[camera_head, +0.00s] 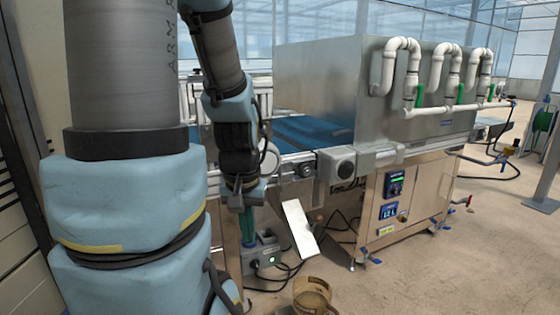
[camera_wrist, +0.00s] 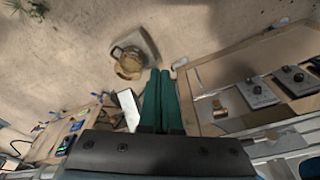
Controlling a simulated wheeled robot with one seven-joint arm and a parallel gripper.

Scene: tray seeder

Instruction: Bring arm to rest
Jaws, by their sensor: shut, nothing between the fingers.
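My arm shows large on the left of the head camera view, its blue-grey links bent over and reaching down beside the machine. My gripper (camera_head: 249,240) hangs at its end with green fingers pointing down, in front of the conveyor's near side. In the wrist view the two green fingers (camera_wrist: 160,74) lie side by side, shut, with nothing between them. The fingertips appear close to a small grey box (camera_head: 262,258) with a green light; I cannot tell whether they touch it.
The seeder's steel hood (camera_head: 325,85) and blue belt stand behind my gripper. A white sloping plate (camera_head: 299,228) is just right of it. An amber jug (camera_head: 312,296) is low in front; it also shows in the wrist view (camera_wrist: 129,66). Open floor lies at right.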

